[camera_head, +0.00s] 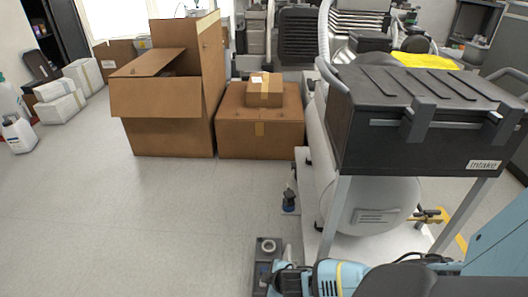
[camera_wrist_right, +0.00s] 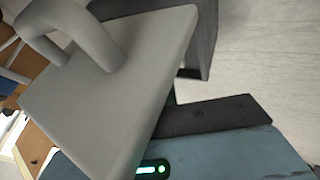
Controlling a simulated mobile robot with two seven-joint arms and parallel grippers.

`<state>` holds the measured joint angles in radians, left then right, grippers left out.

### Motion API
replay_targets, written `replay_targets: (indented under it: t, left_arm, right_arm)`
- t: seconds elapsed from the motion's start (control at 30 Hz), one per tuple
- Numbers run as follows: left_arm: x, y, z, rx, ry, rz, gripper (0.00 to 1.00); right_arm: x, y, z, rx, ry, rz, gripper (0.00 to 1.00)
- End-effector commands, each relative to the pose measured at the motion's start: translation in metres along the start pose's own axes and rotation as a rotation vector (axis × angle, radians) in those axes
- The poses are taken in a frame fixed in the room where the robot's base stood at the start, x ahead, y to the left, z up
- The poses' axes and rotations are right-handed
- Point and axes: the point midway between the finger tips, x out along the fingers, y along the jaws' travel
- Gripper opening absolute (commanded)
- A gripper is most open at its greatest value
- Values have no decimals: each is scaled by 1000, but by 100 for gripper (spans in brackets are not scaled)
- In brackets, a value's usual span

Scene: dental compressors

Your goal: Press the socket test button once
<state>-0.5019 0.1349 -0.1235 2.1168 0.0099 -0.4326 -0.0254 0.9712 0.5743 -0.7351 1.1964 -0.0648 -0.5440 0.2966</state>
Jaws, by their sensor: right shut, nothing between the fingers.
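No part clearly marked as the socket test button can be made out. A small grey box with a pale round part on top (camera_head: 267,247) stands low at the bottom middle of the head view; I cannot tell whether this is the socket. My right gripper (camera_head: 284,279) is shut and empty, just in front of and right of that box. Its fingertips are hard to make out, and contact cannot be told. The right wrist view shows a large pale grey plate with a loop (camera_wrist_right: 105,85) and a dark block (camera_wrist_right: 200,45) close by. My left gripper is out of view.
A compressor with a white tank (camera_head: 370,205) under a black intake box (camera_head: 425,115) stands right of centre on legs. Cardboard boxes (camera_head: 165,120) (camera_head: 260,130) stand at the back. White containers (camera_head: 18,133) are at far left.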

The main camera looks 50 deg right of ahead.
Motion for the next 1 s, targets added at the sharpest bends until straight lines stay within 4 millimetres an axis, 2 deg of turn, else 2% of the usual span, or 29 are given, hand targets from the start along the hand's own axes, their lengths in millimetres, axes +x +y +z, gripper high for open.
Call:
replay_targets:
  t: [0.47,1.0]
  left_arm:
    - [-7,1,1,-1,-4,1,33]
    - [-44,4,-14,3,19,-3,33]
  right_arm:
    - [-6,0,-8,3,11,-4,0]
    - [-42,20,-29,3,14,-4,0]
